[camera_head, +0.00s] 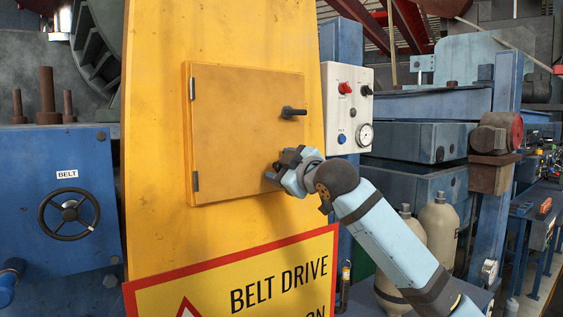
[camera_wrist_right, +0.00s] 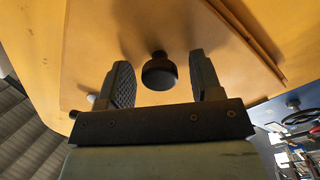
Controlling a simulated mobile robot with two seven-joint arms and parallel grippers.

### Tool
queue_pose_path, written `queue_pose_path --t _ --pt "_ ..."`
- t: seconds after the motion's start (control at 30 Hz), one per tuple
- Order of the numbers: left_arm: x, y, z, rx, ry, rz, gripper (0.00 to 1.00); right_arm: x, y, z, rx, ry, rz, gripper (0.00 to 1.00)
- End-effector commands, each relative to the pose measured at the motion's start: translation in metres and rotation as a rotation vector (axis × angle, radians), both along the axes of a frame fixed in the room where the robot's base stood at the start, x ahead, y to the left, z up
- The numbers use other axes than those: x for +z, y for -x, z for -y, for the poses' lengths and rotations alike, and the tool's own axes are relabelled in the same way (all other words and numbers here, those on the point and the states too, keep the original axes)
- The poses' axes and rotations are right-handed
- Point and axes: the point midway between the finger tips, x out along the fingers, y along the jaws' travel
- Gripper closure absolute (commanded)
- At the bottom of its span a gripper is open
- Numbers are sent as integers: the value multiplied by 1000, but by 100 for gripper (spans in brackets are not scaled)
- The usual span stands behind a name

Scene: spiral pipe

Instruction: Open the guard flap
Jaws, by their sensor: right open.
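The guard flap (camera_head: 240,125) is an orange square panel on the yellow guard (camera_head: 155,100), lying flat against it, with hinges at its left edge. Its black knob handle (camera_head: 293,112) sticks out near the right edge. My right gripper (camera_head: 278,170) is in front of the flap's lower right, below the handle. In the wrist view my right gripper (camera_wrist_right: 166,85) is open, with the black handle (camera_wrist_right: 159,72) showing between and just beyond its fingertips, apart from both. The flap (camera_wrist_right: 225,60) fills the background there. My left gripper is not in view.
A white control box (camera_head: 347,108) with buttons and a gauge stands right of the flap. A yellow "BELT DRIVE" sign (camera_head: 240,280) is below it. A blue cabinet with a black handwheel (camera_head: 69,213) is at the left. Two beige bottles (camera_head: 438,230) stand behind my right arm.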

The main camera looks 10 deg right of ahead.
Motion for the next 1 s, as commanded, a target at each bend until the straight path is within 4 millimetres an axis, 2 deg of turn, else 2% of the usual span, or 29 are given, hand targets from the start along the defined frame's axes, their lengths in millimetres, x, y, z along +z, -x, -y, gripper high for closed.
queue_pose_path --t 0.33,0.6,1.0 --pt "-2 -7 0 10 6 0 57 0 -4 -2 1 1 1 41" --pt "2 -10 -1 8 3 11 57 0 -4 -2 0 0 0 100" --pt "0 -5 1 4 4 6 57 -1 -3 -10 -21 0 1 100"
